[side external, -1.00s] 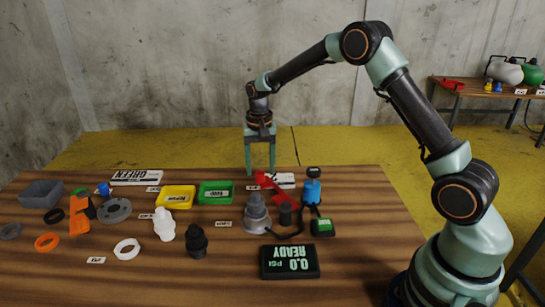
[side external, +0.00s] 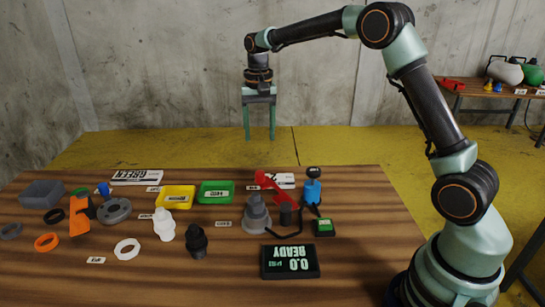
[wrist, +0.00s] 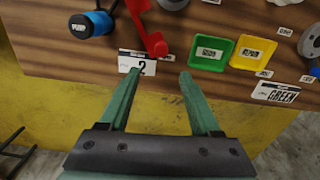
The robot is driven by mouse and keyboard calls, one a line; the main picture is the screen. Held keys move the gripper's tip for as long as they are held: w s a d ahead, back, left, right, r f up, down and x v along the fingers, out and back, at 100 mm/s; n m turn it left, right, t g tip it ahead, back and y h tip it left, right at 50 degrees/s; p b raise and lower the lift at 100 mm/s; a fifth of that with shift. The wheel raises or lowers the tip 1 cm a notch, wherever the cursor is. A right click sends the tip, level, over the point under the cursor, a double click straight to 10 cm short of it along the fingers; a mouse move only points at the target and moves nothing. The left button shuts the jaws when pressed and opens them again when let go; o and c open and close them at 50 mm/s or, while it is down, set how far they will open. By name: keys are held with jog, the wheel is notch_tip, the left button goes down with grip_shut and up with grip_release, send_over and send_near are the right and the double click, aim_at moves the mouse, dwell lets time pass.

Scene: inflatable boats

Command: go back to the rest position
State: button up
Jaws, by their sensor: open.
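My gripper (side external: 259,136) hangs high beyond the far edge of the wooden table, fingers pointing down. In the wrist view my gripper (wrist: 156,78) shows two green fingers apart with nothing between them. Beyond the fingertips lies a white card marked 2 (wrist: 137,62) at the table edge. My gripper touches nothing.
On the table (side external: 350,200) are a green tray (side external: 215,199), a yellow tray (side external: 176,204), a red part (side external: 283,199), a blue pump (side external: 312,190), a black display (side external: 290,262) reading 0.0 READY, a grey bin (side external: 42,201) and several fittings. Air around my gripper is clear.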

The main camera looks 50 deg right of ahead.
jog(key=s+a+r+n+t, duration=0.3)
jog(key=s+r+n, duration=0.1)
jog(key=s+r, duration=0.6)
jog(key=s+a+f+n+t, duration=0.2)
jog(key=s+f+n, duration=0.1)
jog(key=s, duration=0.8)
jog(key=shift+s+a+f+n+t, duration=0.2)
jog(key=shift+s+n+t, duration=0.15)
jog(key=shift+n, duration=0.35)
